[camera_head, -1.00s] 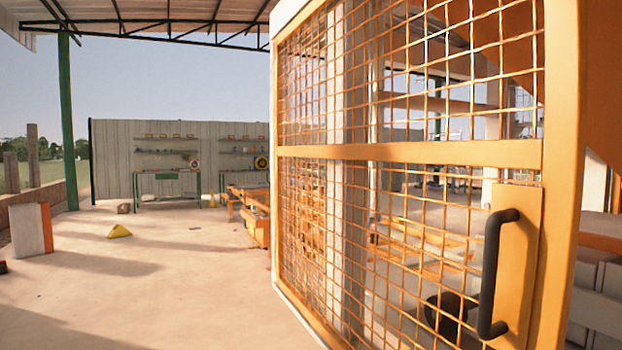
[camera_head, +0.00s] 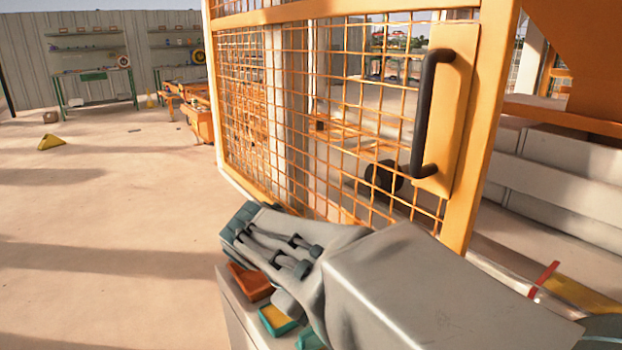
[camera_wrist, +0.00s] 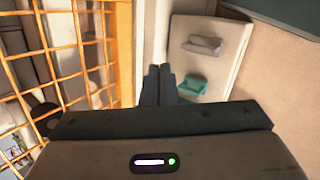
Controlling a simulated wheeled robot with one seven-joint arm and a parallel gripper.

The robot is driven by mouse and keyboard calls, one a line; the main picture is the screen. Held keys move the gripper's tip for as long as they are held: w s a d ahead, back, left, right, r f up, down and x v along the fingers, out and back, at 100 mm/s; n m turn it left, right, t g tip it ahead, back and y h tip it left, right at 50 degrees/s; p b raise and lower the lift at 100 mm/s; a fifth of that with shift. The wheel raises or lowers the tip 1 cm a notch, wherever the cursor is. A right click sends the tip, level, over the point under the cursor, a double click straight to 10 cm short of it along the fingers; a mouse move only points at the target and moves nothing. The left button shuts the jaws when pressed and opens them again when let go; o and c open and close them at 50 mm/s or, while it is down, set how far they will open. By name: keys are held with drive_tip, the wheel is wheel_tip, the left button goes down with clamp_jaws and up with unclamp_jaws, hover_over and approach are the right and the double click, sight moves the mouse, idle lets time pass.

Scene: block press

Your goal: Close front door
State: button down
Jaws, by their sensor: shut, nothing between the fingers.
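The front door (camera_head: 467,131) is an orange frame with wire mesh. It stands swung open, angled toward me, on the right of the head view. A black bar handle (camera_head: 424,115) sits on a plate at its near edge. My gripper (camera_head: 238,226) is low in front of the door, left of and below the handle, apart from it. In the wrist view my gripper (camera_wrist: 159,72) has its dark fingers together and empty. The door mesh (camera_wrist: 62,62) fills the left of that view; the handle is not clear there.
Open concrete floor (camera_head: 110,225) lies to the left. A yellow wedge (camera_head: 51,142) lies on it. A green-legged table (camera_head: 97,82) and shelves stand by the back wall. White machine panels (camera_head: 560,185) are right of the door.

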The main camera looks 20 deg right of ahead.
drive_tip(key=w+r+m+h+b, duration=0.1)
drive_tip(key=w+r+h+b, duration=0.2)
drive_tip(key=r+h, duration=0.5)
drive_tip(key=w+r+m+h+b, duration=0.1)
drive_tip(key=w+r+h+b, duration=0.2)
drive_tip(key=r, duration=0.9)
drive_tip(key=g+b, duration=0.1)
drive_tip(key=b, duration=0.2)
approach(398, 171)
drive_tip(key=s+d+r, duration=0.2)
drive_tip(key=d, duration=0.2)
drive_tip(key=shift+h, duration=0.3)
drive_tip(key=shift+s+d+r+b, duration=0.15)
drive_tip(key=shift+s+d, duration=0.1)
drive_tip(key=shift+s, duration=0.4)
drive_tip(key=shift+s+d+r+b, duration=0.15)
drive_tip(key=shift+s+d+b, duration=0.05)
drive_tip(key=shift+s, duration=0.45)
drive_tip(key=shift+s+d+r+b, duration=0.15)
drive_tip(key=shift+s+d, duration=0.1)
drive_tip(key=shift+s, duration=0.4)
